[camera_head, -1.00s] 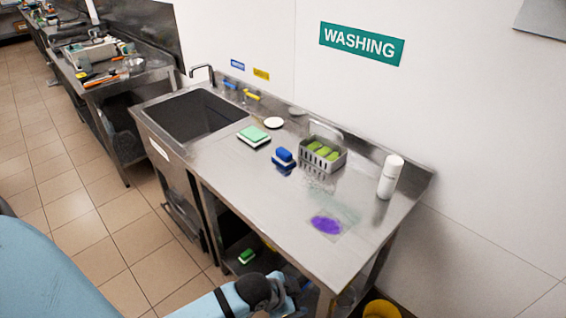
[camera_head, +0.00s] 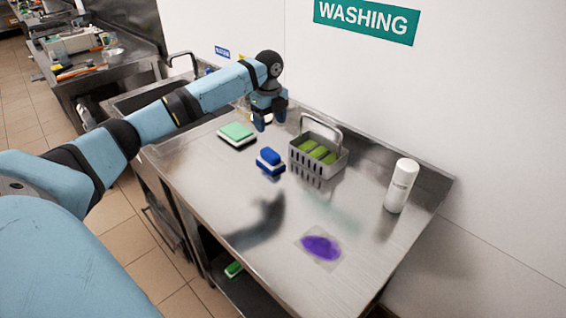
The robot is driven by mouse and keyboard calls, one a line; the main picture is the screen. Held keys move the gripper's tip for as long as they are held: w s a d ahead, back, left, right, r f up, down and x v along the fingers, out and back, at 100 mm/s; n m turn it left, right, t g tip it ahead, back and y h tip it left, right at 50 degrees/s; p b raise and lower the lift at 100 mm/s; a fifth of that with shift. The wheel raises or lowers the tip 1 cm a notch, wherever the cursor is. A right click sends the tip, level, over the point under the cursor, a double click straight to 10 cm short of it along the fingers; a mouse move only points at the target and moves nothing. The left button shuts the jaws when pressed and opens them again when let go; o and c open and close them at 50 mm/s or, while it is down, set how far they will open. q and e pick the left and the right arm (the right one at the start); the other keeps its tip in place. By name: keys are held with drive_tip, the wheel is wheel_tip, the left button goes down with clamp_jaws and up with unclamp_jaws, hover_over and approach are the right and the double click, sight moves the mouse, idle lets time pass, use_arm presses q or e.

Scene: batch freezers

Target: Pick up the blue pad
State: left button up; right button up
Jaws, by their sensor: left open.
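My left gripper (camera_head: 268,122) is open and empty, pointing down above the back of the counter, behind the blue pad in the picture. It is apart from the pad. My right gripper is not in view.
A metal caddy (camera_head: 303,164) with green pads stands right of the blue pad. A green-topped pad (camera_head: 237,135) lies to the left. A white bottle (camera_head: 401,186) stands at the right. A purple stain (camera_head: 320,247) lies in front.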

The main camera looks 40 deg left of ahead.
use_arm(q)
drive_tip(key=shift+s+a+f, duration=0.1)
drive_tip(key=shift+a+f, duration=0.15)
drive_tip(key=shift+f, duration=0.25)
drive_tip(key=shift+s+a+f, duration=0.1)
drive_tip(key=shift+a+f, duration=0.1)
drive_tip(key=shift+f, duration=0.25)
hover_over(270, 152)
drive_tip(key=f, duration=0.4)
drive_tip(key=shift+a+f, duration=0.25)
drive_tip(key=shift+a, duration=0.15)
drive_tip(key=shift+d+f, duration=0.1)
drive_tip(key=shift+f, duration=0.65)
drive_tip(key=f, duration=0.4)
drive_tip(key=shift+d+f, duration=0.3)
drive_tip(key=shift+f, duration=0.1)
drive_tip(key=c, duration=1)
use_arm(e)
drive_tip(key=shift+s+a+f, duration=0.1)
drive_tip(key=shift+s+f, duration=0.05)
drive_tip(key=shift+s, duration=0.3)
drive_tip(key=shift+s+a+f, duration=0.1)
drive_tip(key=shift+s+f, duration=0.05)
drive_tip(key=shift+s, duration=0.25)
